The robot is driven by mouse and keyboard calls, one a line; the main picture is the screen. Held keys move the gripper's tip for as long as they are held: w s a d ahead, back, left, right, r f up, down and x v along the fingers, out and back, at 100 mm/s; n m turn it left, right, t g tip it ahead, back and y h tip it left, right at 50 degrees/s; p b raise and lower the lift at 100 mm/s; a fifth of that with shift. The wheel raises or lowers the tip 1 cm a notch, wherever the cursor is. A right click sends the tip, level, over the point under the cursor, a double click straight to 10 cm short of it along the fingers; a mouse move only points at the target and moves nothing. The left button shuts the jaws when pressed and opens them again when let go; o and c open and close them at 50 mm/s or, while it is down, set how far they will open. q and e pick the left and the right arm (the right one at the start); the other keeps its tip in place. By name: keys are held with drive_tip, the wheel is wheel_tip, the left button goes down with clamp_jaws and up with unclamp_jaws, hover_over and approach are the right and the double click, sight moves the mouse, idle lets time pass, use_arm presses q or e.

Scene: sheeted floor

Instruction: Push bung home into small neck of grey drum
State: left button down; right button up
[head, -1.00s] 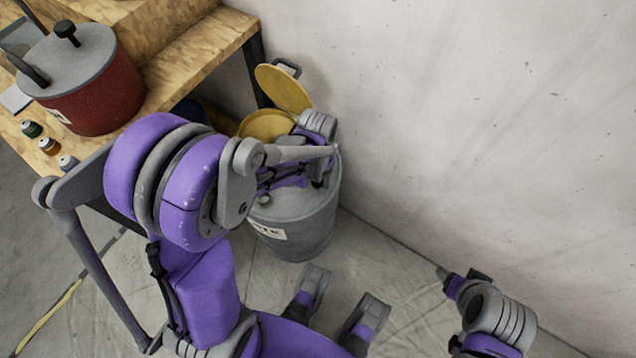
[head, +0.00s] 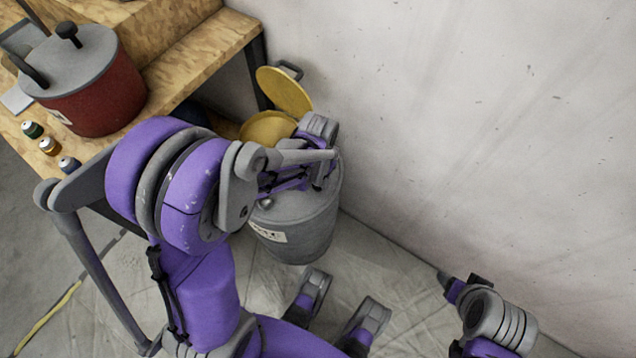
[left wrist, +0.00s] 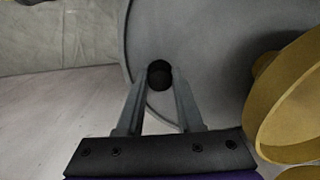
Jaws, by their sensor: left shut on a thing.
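The grey drum (head: 312,232) stands on the floor by the wall, with a white label on its side. Its grey top (left wrist: 225,75) fills much of the left wrist view. My left gripper (left wrist: 159,78) is shut on the dark round bung (left wrist: 159,70), over the drum top close to its rim. The small neck is hidden under the bung, and I cannot tell how deep the bung sits.
A yellow bin (head: 266,127) with a raised lid (head: 284,92) stands right behind the drum. A wooden bench (head: 190,62) at the left carries a red pot (head: 100,98) and several small bottles. The pale wall (head: 470,110) is close on the right.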

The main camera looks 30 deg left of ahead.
sight(318, 181)
use_arm(q)
drive_tip(key=shift+r+p, duration=1.6)
drive_tip(key=shift+r, duration=0.65)
drive_tip(key=shift+r, duration=0.1)
drive_tip(key=shift+r+p, duration=1.4)
drive_tip(key=shift+r, duration=0.5)
